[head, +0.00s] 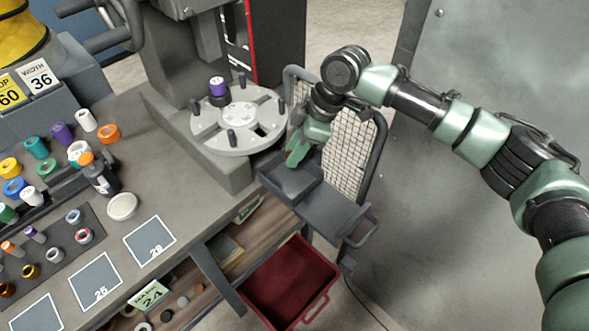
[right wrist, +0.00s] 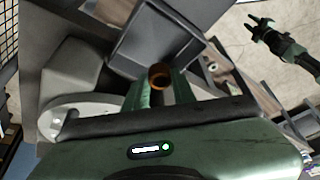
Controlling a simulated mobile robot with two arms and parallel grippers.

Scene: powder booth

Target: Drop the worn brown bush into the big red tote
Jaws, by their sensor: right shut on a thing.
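The worn brown bush (right wrist: 160,76) is held between the green fingers of my right gripper (right wrist: 161,88) in the right wrist view. In the head view my right gripper (head: 294,158) points down over a dark grey tray (head: 312,184), and the bush is hidden there. The big red tote (head: 322,262) stands low on the floor, below and in front of the tray, and its visible inside looks empty. My left gripper (right wrist: 259,21) shows small at the upper right of the right wrist view, its fingers apart and empty. It is not in the head view.
A round indexing plate (head: 208,124) with pegs and a purple bush stands left of the gripper. A wire mesh guard (head: 350,158) rises behind the tray. The bench (head: 160,205) at left holds several coloured bushes and numbered squares. A grey cabinet panel (head: 480,90) is at right.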

